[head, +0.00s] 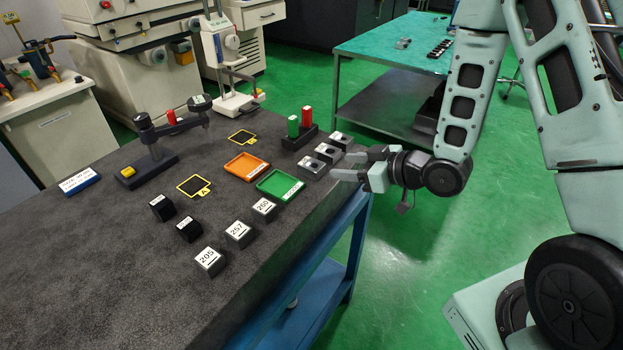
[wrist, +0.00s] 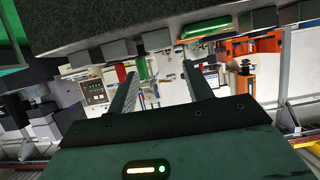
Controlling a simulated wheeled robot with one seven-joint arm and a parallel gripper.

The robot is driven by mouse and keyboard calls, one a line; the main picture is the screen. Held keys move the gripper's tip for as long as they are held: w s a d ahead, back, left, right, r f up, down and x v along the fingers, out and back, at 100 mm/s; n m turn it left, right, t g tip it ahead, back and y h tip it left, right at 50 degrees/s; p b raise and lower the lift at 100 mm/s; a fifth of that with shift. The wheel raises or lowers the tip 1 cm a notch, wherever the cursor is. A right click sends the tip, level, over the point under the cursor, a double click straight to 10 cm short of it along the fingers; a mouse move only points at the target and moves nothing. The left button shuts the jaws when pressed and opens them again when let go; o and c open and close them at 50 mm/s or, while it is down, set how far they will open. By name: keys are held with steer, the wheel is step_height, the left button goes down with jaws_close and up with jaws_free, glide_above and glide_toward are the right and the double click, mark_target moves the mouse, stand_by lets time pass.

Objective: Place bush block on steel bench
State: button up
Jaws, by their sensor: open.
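Three grey metal blocks with dark round holes in their tops stand in a row near the right edge of the dark bench: a front one (head: 312,168), a middle one (head: 327,153) and a back one (head: 342,140). They look like the bush blocks; I cannot tell which one is meant. The dark speckled bench top (head: 110,270) sits on a blue frame. My gripper (head: 357,162) is open and empty at its right edge, fingers towards the blocks. The wrist view appears upside down, with both fingers (wrist: 158,82) apart and grey blocks (wrist: 158,40) along the bench edge.
A green tray (head: 280,186) and orange tray (head: 247,166) lie left of the blocks. A stand with green and red cylinders (head: 300,136) is behind. Numbered blocks (head: 239,233) stand in front. A green-topped bench (head: 400,52) is at the back; green floor lies between.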

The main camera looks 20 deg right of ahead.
mark_target(311, 165)
steer(key=b, duration=0.1)
steer(key=f+b, duration=0.1)
steer(key=b, duration=0.1)
steer(key=shift+w+a, duration=0.25)
steer(key=shift+a, duration=0.05)
steer(key=shift+b, duration=0.65)
steer(key=x, duration=0.3)
steer(key=b+x, duration=0.1)
steer(key=shift+w+a+r, duration=0.1)
steer(key=shift+w+a, duration=0.25)
steer(key=shift+b+x, duration=0.5)
steer(key=shift+x, duration=2.15)
steer(key=shift+w+d, duration=0.1)
jaws_close()
